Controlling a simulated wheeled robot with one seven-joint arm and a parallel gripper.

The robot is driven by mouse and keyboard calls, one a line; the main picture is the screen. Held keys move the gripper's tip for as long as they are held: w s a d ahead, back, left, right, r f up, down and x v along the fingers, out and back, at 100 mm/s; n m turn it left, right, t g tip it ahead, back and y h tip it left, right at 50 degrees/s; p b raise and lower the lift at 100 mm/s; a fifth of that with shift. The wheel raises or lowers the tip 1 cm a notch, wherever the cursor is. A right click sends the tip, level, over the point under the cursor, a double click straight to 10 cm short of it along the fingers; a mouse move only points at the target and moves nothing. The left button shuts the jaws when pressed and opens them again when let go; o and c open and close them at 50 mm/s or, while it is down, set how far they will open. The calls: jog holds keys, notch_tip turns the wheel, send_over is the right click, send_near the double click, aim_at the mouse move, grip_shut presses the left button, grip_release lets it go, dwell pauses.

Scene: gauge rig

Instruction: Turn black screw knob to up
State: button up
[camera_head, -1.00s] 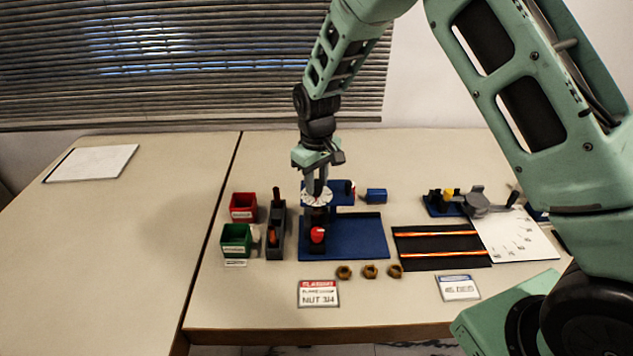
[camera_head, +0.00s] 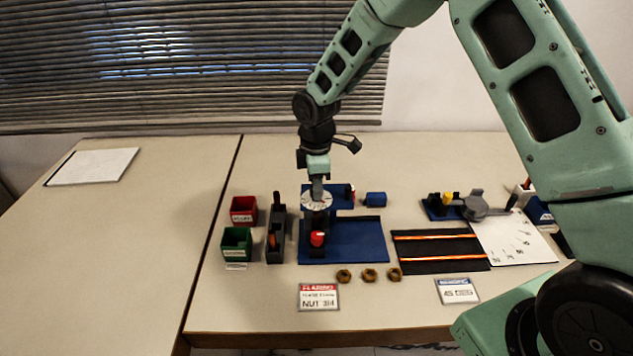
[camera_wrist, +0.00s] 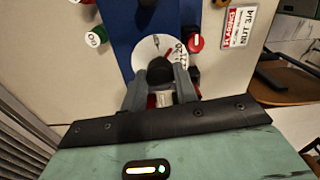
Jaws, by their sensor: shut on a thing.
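The black screw knob (camera_wrist: 160,72) sits at the middle of a white round dial (camera_wrist: 146,50) with numbers on it. The dial also shows on top of the blue rig (camera_head: 355,243) in the head view. My gripper (camera_wrist: 161,84) points down from above and is shut on the knob, one finger on each side. In the head view my gripper (camera_head: 317,192) covers the knob. A red knob (camera_head: 317,238) is on the front of the rig, below the dial.
Red (camera_head: 243,210) and green (camera_head: 236,242) bins and a dark tool holder (camera_head: 277,236) stand left of the rig. Several brown nuts (camera_head: 369,275) and a red-topped card (camera_head: 319,297) lie in front. A black mat (camera_head: 440,250) lies right.

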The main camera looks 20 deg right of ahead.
jog(key=n+p, duration=0.1)
jog(key=n, duration=0.2)
jog(key=shift+w+r+n, duration=0.1)
jog(key=shift+r+n, duration=0.05)
jog(key=shift+n, duration=0.15)
jog(key=shift+n+p, duration=0.9)
jog(key=shift+n, duration=1.1)
jog(key=o, duration=1)
jog(key=shift+c, duration=0.2)
notch_tip(320, 180, up, 17)
jog(key=b, duration=0.2)
jog(key=shift+b, duration=0.3)
